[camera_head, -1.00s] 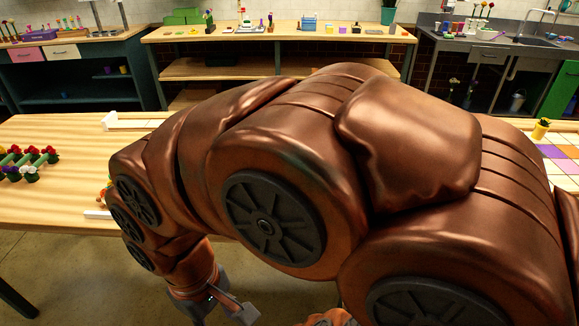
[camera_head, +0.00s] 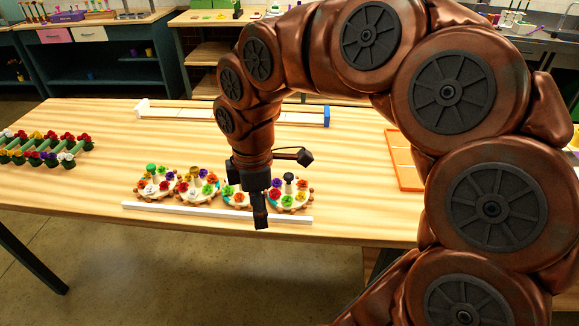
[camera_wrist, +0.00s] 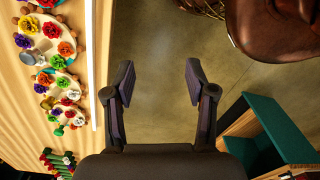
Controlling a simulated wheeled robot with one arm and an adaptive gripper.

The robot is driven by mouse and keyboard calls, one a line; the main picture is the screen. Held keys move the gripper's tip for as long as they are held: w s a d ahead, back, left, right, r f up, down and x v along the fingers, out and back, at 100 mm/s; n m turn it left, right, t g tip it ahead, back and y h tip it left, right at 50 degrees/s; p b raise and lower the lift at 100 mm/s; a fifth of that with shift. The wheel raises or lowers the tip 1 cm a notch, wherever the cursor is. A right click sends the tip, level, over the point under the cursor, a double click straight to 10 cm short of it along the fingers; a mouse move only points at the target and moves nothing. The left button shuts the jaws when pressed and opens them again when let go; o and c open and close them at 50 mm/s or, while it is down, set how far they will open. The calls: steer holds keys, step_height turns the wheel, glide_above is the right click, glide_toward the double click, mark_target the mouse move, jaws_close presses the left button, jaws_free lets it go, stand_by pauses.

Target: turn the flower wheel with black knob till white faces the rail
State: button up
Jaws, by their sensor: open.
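The flower wheel with the black knob (camera_head: 289,179) is at the right end of a row of wheels in the head view. Purple, red, orange, yellow and green blooms show on its pale disc (camera_head: 290,193); I cannot make out a white one. The white rail (camera_head: 165,207) runs along the near side of the row. My gripper (camera_head: 261,219) points down at the rail, just left of and nearer than this wheel. In the wrist view my gripper (camera_wrist: 159,72) is open and empty over the floor, with the rail (camera_wrist: 91,60) and wheels to its left.
A wheel with a green knob (camera_head: 152,168) and others stand left; my gripper partly hides one. A flower rack (camera_head: 40,150) lies far left. A long white track with a blue end (camera_head: 327,116) lies behind, an orange tray (camera_head: 402,165) right. The table's front edge is close to the rail.

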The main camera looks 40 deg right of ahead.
steer(key=w+d+n+p, duration=0.2)
steer(key=w+d+n, duration=0.55)
steer(key=w, duration=0.35)
steer(key=n+p, duration=0.2)
steer(key=n, duration=0.2)
glide_above(289, 175)
step_height(289, 175, down, 3)
steer(key=shift+a+r, duration=0.15)
steer(key=shift+r, duration=0.05)
steer(key=shift+d+f, duration=0.2)
steer(key=shift+f, duration=0.25)
steer(key=shift+f+p, duration=1.1)
steer(key=shift+f, duration=2.4)
jaws_close()
